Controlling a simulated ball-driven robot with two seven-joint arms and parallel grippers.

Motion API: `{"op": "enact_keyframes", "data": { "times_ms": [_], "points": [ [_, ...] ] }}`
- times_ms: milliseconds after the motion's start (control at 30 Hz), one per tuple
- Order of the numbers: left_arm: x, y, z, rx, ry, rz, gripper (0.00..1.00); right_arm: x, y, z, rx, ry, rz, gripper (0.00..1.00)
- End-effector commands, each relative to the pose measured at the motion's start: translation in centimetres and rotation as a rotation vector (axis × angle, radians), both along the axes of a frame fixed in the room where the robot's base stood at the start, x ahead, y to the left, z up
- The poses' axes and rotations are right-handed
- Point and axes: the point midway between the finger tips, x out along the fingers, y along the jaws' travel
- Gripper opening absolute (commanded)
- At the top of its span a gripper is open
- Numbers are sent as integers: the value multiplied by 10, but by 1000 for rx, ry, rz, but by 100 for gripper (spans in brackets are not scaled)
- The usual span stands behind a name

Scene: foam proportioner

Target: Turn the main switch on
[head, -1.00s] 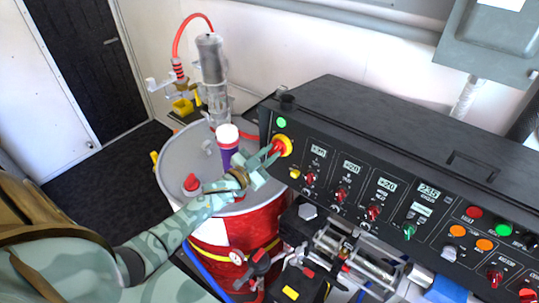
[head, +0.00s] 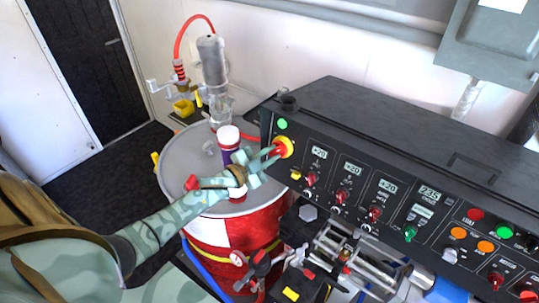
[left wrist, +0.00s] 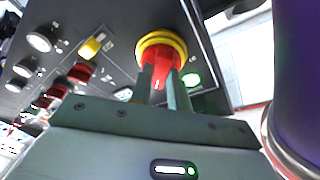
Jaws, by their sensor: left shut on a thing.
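The main switch (head: 287,146) is a red knob on a yellow ring at the left end of the black control panel. In the left wrist view the red knob (left wrist: 162,62) stands out from its yellow collar. My left gripper (head: 270,157) reaches it from the left, over the drum. In the left wrist view its two fingers (left wrist: 163,86) are shut on the red knob, one on each side. The fingers cover part of the knob. A green light (head: 282,124) glows just above the switch. My right gripper is not in view.
The control panel (head: 455,185) carries several knobs, displays and lights. A red drum (head: 215,232) with a grey top stands below my left arm. A purple container (head: 228,147) with a white cap is close beside the gripper and fills the right of the wrist view.

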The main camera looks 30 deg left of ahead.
Motion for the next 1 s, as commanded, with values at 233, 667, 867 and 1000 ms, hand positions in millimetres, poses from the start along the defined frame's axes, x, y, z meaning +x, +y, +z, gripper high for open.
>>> {"op": "enact_keyframes", "data": {
  "times_ms": [233, 667, 867, 1000],
  "points": [
    [0, 0, 1, 4, -2, -1, 31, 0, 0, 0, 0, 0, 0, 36],
    [-9, 3, -1, 0, 1, 0, 39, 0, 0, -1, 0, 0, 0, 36],
    [-52, 13, -3, 2, 5, -1, 39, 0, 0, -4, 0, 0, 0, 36],
    [-90, 24, -3, 2, 5, -1, 39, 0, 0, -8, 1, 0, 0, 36]
  ]
}}
